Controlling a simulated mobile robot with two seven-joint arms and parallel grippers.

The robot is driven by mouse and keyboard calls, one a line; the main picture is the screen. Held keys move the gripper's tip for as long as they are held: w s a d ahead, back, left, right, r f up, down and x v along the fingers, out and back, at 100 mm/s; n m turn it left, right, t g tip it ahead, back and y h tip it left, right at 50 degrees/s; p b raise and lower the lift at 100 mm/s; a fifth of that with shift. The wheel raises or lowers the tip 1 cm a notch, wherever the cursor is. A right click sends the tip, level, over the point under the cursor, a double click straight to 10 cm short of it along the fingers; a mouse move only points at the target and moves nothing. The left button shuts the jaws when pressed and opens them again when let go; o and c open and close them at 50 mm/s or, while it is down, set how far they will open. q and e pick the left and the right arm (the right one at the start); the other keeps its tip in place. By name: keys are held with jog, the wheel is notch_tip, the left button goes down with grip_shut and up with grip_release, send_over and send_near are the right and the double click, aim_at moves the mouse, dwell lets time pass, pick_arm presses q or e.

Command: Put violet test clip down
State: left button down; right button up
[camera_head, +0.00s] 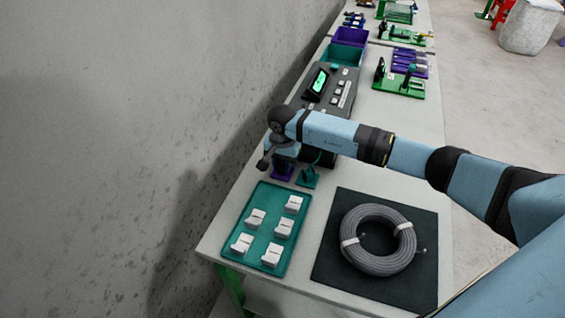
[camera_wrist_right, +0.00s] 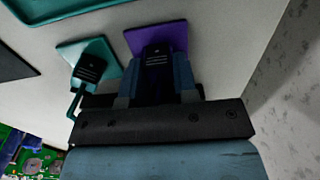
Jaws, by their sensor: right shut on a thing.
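My right gripper (camera_head: 284,158) points down at the near end of the tester; it also shows in the wrist view (camera_wrist_right: 157,78). It is shut on the violet test clip (camera_wrist_right: 156,57), a dark body with pale stripes between the fingers. The clip is over a violet square pad (camera_wrist_right: 172,36), which shows partly under the gripper in the head view (camera_head: 282,173). I cannot tell whether the clip touches the pad. Beside it, a similar dark clip (camera_wrist_right: 90,68) with a teal lead is on a teal pad (camera_wrist_right: 104,50). My left gripper is not in view.
A teal tray (camera_head: 262,212) with several white blocks lies nearer on the table. A grey cable coil (camera_head: 357,231) lies on a dark mat (camera_head: 330,275). The grey tester (camera_head: 345,75) stands behind my gripper. The wall is close on the left.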

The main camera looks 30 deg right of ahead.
aim_at(282, 164)
jog(key=shift+f, duration=0.1)
jog(key=o, duration=0.9)
jog(key=shift+r, duration=0.4)
notch_tip(282, 164, up, 12)
jog(key=shift+f, duration=0.25)
